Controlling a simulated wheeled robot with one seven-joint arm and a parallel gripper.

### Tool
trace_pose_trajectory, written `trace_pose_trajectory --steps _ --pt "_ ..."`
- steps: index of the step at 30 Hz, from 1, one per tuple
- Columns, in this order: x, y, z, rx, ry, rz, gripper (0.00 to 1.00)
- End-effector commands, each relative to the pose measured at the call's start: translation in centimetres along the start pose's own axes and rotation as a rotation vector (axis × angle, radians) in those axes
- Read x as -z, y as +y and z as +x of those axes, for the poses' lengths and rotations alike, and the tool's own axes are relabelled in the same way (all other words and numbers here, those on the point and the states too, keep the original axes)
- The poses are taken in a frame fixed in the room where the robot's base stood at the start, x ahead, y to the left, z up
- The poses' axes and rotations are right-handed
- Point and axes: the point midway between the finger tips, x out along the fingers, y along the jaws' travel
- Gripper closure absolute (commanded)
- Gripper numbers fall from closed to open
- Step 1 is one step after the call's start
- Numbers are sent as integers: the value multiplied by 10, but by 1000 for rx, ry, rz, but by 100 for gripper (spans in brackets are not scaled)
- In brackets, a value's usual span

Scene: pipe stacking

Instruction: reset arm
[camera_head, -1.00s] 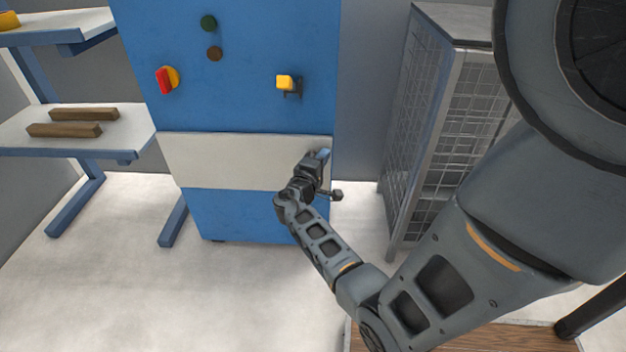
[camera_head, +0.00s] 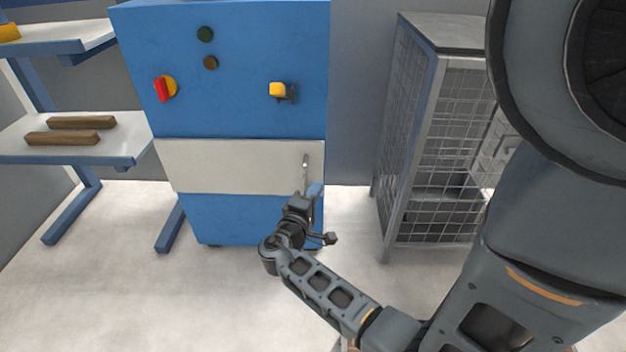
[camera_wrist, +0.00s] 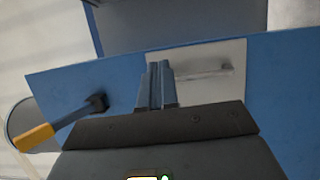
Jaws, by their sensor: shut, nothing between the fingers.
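My gripper (camera_head: 316,190) is at the end of my arm, in front of the lower part of a blue cabinet (camera_head: 240,100). Its two blue fingers (camera_wrist: 160,84) lie together in the wrist view, shut and empty. The cabinet's white panel (camera_head: 225,165) is flush with the front, with a grey upright handle (camera_head: 305,165) near its right edge. My gripper is below the handle in the head view and appears apart from it. The handle also shows beyond the fingers in the wrist view (camera_wrist: 205,70).
A yellow-tipped lever (camera_head: 280,91), a red and yellow knob (camera_head: 165,88) and two round buttons are on the cabinet's upper front. A shelf (camera_head: 110,145) with two brown bars stands left. A mesh cage (camera_head: 440,130) stands right. The pale floor (camera_head: 110,280) is clear.

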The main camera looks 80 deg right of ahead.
Motion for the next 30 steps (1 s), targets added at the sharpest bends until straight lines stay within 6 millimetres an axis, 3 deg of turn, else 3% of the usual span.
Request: trace_pose_trajectory --steps 10,14,17,21,24,30 --pt "-2 0 -6 3 4 1 100" --pt "-5 -14 -18 58 66 3 100" --pt "-11 -36 -43 165 179 13 100" --pt "-24 -66 -97 370 397 52 100" --pt "-37 -76 -141 519 551 91 100" --pt "-71 -65 -231 812 828 208 100"
